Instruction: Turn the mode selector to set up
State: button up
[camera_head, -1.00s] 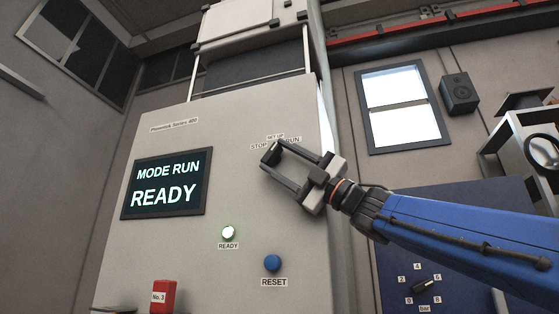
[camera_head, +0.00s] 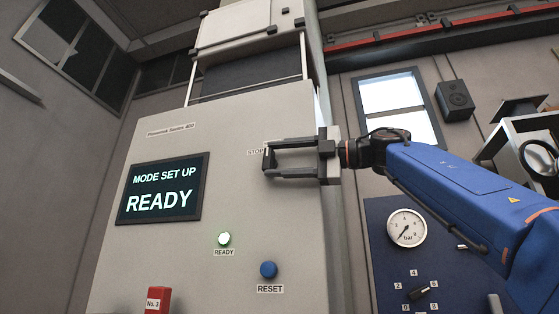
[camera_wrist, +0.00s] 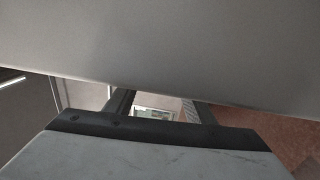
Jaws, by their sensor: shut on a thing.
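The mode selector is hidden behind my gripper (camera_head: 268,160) on the upper right of the grey panel (camera_head: 120,262). Only part of its "STOP" label (camera_head: 255,152) shows beside the fingers in the head view. My gripper is shut on the selector, its fingers reaching in from the right. The dark display (camera_head: 163,188) on the panel reads "MODE SET UP" and "READY". The wrist view shows a grey surface across the top and my gripper's dark parts below, with no selector visible.
A lit green READY lamp (camera_head: 224,239) and a blue RESET button (camera_head: 268,269) sit lower on the panel. A red No. 3 block (camera_head: 157,299) is at the bottom. A blue board with a gauge (camera_head: 407,228) and a knob (camera_head: 422,292) stands at right.

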jog(key=shift+h, duration=0.4)
dwell(0.5)
jog(key=o, duration=1)
jog(key=shift+o, duration=0.2)
jog(key=shift+r, duration=0.1)
jog(key=v, duration=1.7)
jog(key=shift+d, duration=0.2)
jog(key=shift+r, duration=0.1)
